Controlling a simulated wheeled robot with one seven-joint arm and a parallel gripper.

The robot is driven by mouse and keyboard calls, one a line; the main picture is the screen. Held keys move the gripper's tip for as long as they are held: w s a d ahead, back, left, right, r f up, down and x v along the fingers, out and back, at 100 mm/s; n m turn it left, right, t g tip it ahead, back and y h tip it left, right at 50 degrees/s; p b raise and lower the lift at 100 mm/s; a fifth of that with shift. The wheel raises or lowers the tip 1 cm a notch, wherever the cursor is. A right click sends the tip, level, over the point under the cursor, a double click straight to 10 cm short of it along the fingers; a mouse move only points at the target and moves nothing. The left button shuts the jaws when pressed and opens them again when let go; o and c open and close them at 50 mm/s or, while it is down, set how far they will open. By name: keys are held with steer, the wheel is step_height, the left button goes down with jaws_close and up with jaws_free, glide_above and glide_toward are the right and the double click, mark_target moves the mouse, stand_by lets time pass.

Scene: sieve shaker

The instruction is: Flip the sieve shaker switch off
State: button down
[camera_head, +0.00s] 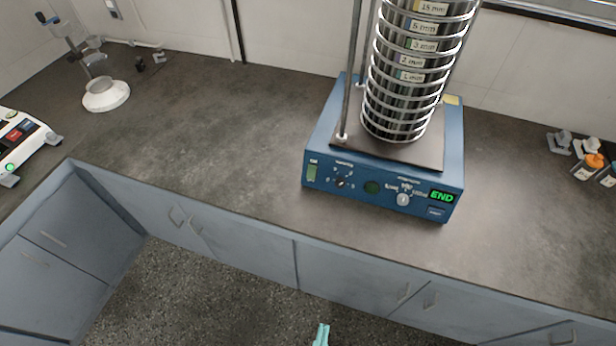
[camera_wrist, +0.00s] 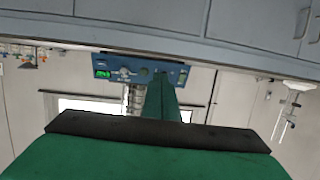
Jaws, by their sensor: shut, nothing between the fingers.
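The sieve shaker is a blue box (camera_head: 383,185) on the counter, with a stack of round steel sieves (camera_head: 410,75) on top. Its front panel has a green rocker switch (camera_head: 312,172) at the left end, small knobs, and a green "END" display (camera_head: 442,196) at the right. In the wrist view the panel appears upside down, with the switch (camera_wrist: 183,77) right of my fingertips. My gripper (camera_head: 321,335) is at the bottom edge of the head view, in front of the cabinets and apart from the shaker. Its green fingers (camera_wrist: 162,82) are together and empty.
The dark counter (camera_head: 210,130) is clear left of the shaker. Blue-grey cabinets (camera_head: 350,272) run below its front edge. A white device (camera_head: 20,140) stands at far left, a white stand (camera_head: 105,95) behind. Small bottles (camera_head: 588,165) are at the right. Open floor lies in front.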

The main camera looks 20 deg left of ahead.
steer(key=w+a+g, duration=0.1)
steer(key=w+a, duration=0.2)
steer(key=w, duration=0.4)
steer(key=w+a+f+g+y, duration=0.1)
steer(key=w+a, duration=0.2)
steer(key=w, duration=0.4)
steer(key=w+a+g, duration=0.1)
steer(key=w+a, duration=0.2)
steer(key=w, duration=0.3)
steer(key=w+a+r+g+h, duration=0.1)
steer(key=w+a+r, duration=0.1)
steer(key=w+r, duration=0.2)
steer(key=w+a+r+g, duration=0.1)
steer(key=w+a+r, duration=0.2)
steer(key=r, duration=0.6)
steer(key=shift+w+a+r+m+h, duration=0.25)
steer(key=shift+w+r+m+h, duration=0.15)
steer(key=shift+w, duration=0.4)
steer(key=shift+f, duration=0.1)
